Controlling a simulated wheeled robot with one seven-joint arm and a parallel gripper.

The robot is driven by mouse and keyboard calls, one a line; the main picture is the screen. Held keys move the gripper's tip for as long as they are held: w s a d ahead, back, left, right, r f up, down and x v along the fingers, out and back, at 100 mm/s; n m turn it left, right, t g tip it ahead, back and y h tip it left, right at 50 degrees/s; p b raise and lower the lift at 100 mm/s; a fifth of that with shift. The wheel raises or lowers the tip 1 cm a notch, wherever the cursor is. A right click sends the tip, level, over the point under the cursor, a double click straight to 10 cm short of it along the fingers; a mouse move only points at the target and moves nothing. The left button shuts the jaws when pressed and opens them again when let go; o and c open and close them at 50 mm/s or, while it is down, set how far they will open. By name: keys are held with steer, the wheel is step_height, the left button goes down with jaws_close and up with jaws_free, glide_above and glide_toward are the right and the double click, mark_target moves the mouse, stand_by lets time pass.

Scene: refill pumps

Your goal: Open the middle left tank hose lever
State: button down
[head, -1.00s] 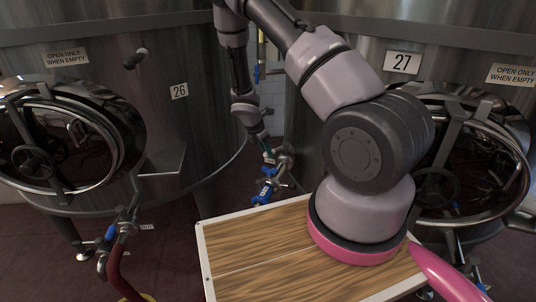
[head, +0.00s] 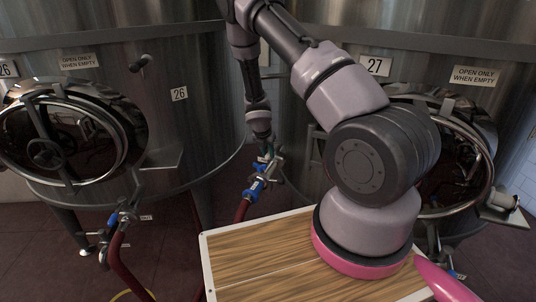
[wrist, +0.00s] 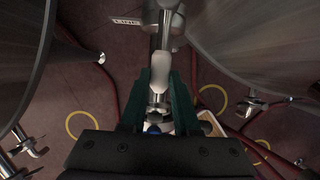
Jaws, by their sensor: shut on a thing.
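A metal valve with blue lever parts (head: 256,188) sits on the pipework between tank 26 and tank 27, with a red hose (head: 242,210) below it. My gripper (head: 267,152) reaches down to the top of this valve. In the wrist view, the green fingers of my gripper (wrist: 161,90) are closed in around a metal valve piece (wrist: 158,98), with a bit of blue (wrist: 153,130) low between them. I cannot tell exactly which part of the lever is held. Another blue-levered valve (head: 113,218) with a red hose stands at the left under tank 26.
Tank 26 (head: 205,120) and tank 27 (head: 350,30) stand close on either side. Their round hatches, left (head: 75,145) and right (head: 455,165), stick out. Yellow rings (wrist: 82,125) and red hoses lie on the floor.

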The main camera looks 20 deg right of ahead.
steer(key=shift+d, duration=0.1)
steer(key=c, duration=0.6)
jaws_free()
steer(key=shift+c, duration=0.2)
steer(key=shift+r, duration=0.1)
steer(key=v, duration=1)
steer(key=shift+s+r, duration=0.15)
steer(key=shift+r, duration=0.1)
